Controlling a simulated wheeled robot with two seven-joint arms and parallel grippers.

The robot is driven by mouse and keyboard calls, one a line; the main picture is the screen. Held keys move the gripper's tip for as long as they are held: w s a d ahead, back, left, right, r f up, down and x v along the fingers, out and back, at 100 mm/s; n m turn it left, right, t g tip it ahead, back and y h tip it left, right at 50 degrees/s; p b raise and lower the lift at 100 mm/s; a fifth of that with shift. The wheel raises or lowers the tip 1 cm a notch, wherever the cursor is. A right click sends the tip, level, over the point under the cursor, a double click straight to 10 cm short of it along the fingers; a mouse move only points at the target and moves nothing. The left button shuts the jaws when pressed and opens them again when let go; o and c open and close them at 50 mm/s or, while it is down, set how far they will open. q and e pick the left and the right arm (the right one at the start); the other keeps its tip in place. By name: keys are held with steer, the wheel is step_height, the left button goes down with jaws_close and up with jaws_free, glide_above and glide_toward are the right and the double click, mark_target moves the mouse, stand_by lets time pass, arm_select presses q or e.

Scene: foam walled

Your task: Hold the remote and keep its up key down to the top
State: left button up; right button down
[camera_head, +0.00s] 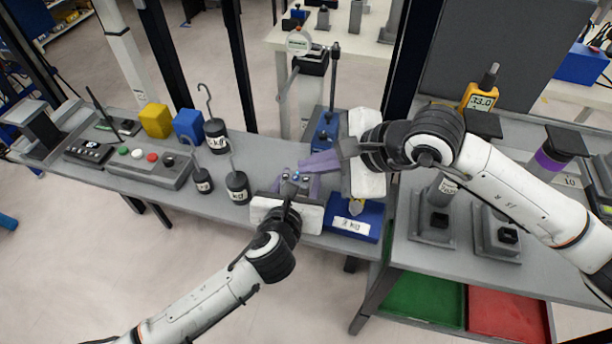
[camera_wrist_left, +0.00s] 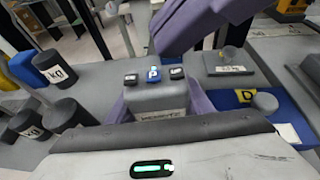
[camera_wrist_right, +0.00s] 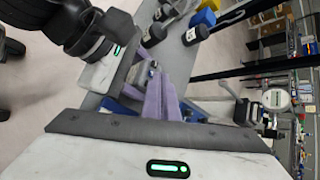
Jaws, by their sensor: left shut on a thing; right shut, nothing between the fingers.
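The remote (camera_wrist_left: 160,98) is a grey box with a blue middle key between two dark keys and a label on its near face. My left gripper (camera_head: 295,184) is shut on it, one purple finger on each side; it holds the remote near the bench's front edge. My right gripper (camera_head: 305,165) is shut and empty, coming in from the right. In the left wrist view its purple fingertips (camera_wrist_left: 163,46) are just above and behind the blue key; I cannot tell if they touch a key. The remote is small and partly hidden by the fingers in the head view.
Black hooked weights (camera_head: 237,187) stand left of the remote. A yellow block (camera_head: 156,120), a blue block (camera_head: 188,125) and a button box (camera_head: 150,160) are farther left. A blue base (camera_head: 353,222) labelled 2 kg is close on the right. A blue stand (camera_head: 325,130) is behind.

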steer(key=shift+f, duration=0.1)
stand_by(0.7)
steer(key=shift+f, duration=0.35)
steer(key=shift+f, duration=0.3)
stand_by(0.6)
steer(key=shift+r, duration=0.1)
stand_by(4.3)
steer(key=shift+r, duration=0.65)
steer(key=shift+r, duration=2.5)
